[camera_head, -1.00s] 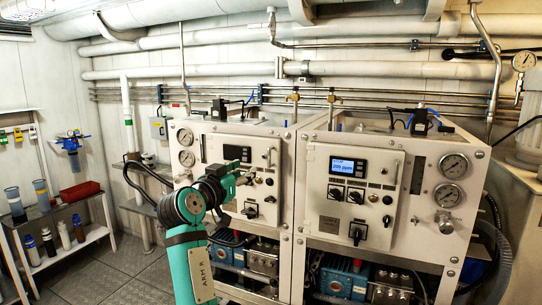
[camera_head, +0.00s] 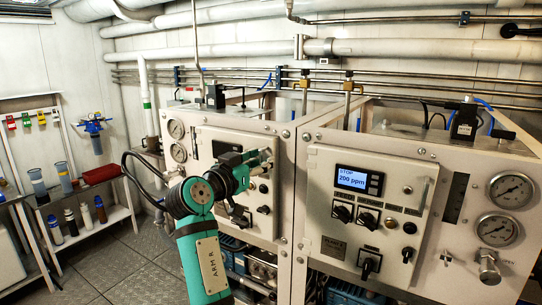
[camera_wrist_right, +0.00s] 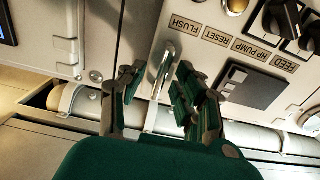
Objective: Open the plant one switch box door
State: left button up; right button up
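The left watermaker unit carries a pale switch box door (camera_head: 250,137) with a dark display and several black knobs, partly hidden by my right arm. The door looks shut. My right gripper (camera_head: 264,158) is at the door's right side, by its handle. In the right wrist view the door (camera_wrist_right: 205,62) appears upside down, with labels FLUSH, RESET, HP PUMP and FEED. The upright metal handle (camera_wrist_right: 166,68) shows between the parted fingers of my right gripper (camera_wrist_right: 158,75). I cannot tell whether either finger touches it. My left gripper is out of view.
The right unit (camera_head: 330,140) has a similar door with a lit display (camera_head: 352,178) reading 200 ppm, and gauges (camera_head: 511,190). A shelf (camera_head: 115,212) with bottles and a red bin (camera_head: 101,174) stands at the left. The grated floor (camera_head: 130,265) between is clear.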

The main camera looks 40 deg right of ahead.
jog(key=shift+w, duration=0.1)
jog(key=shift+a+r, duration=0.1)
jog(key=shift+a, duration=0.1)
jog(key=shift+c, duration=0.4)
jog(key=shift+d, duration=0.1)
grip_shut()
